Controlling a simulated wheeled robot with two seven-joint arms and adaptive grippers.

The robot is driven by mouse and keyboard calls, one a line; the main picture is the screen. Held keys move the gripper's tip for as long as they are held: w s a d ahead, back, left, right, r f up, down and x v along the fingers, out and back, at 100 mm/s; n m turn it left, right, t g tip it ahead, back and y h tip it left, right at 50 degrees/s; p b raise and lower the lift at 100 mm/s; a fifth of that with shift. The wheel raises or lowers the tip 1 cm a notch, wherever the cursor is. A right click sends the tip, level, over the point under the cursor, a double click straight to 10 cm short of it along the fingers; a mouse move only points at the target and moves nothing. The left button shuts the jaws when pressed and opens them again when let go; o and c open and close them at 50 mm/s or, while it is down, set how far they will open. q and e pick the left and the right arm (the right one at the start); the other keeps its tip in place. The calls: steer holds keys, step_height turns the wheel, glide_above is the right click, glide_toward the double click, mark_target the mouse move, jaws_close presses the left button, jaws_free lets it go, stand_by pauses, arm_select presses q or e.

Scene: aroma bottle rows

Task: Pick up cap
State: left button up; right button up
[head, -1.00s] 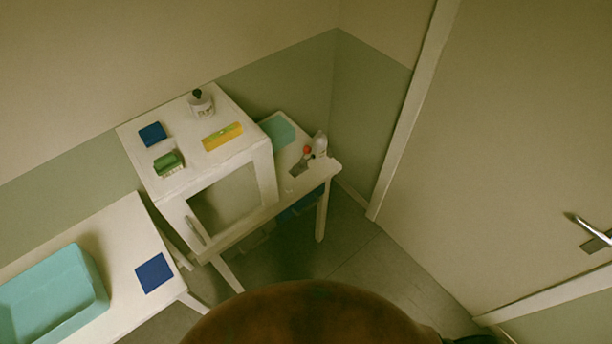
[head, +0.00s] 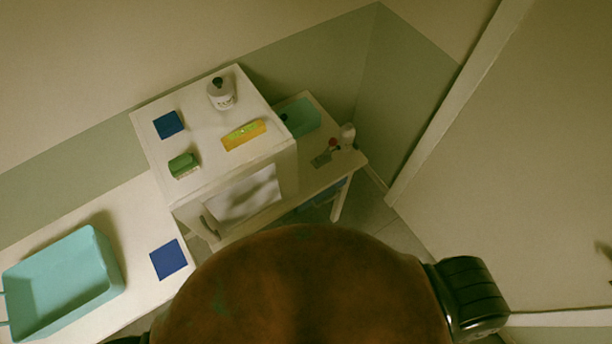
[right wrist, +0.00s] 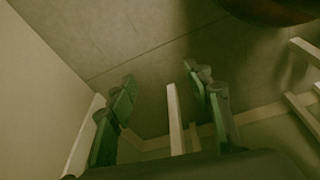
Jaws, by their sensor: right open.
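A white bottle (head: 223,98) with a dark cap (head: 218,82) stands upright at the back of the white cabinet's top in the head view. A small red thing (head: 333,143), possibly another cap, is on the low side table beside a pale bottle (head: 348,132); it is too small to tell. My right gripper (right wrist: 164,85) shows in the right wrist view with its green fingers apart and nothing between them. It points over bare floor, away from the bottles. My left gripper is not in view.
The white cabinet (head: 150,130) also bears a blue block (head: 169,124), a yellow level-like bar (head: 244,134) and a green block (head: 183,165). The left table holds a teal tray (head: 92,238) and a blue square (head: 168,260). A door is at right.

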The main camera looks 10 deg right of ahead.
steer(key=w+a+r+t+p, duration=0.2)
steer(key=w+r, duration=1.1)
steer(key=n+y+p, duration=0.5)
steer(key=n+p, duration=0.1)
steer(key=n, duration=0.2)
glide_toward(310, 181)
steer(key=shift+s+a+f, duration=0.1)
steer(key=shift+a, duration=0.5)
steer(key=shift+s+a+f, duration=0.1)
steer(key=shift+a+f, duration=0.05)
steer(key=shift+a, duration=0.45)
steer(key=shift+w+d+n, duration=0.15)
steer(key=shift+d+n, duration=0.15)
steer(key=shift+w+d+f+g+y, duration=0.1)
steer(key=shift+d+g+y, duration=0.1)
steer(key=shift+d, duration=0.2)
steer(key=shift+w+d+f+g+y, duration=0.1)
steer(key=shift+w+d+g, duration=0.1)
steer(key=shift+d, duration=0.2)
steer(key=shift+x, duration=0.8)
steer(key=x, duration=0.3)
steer(key=p+x, duration=0.1)
steer(key=x, duration=0.1)
steer(key=shift+w+f, duration=0.3)
steer(key=shift+w, duration=0.05)
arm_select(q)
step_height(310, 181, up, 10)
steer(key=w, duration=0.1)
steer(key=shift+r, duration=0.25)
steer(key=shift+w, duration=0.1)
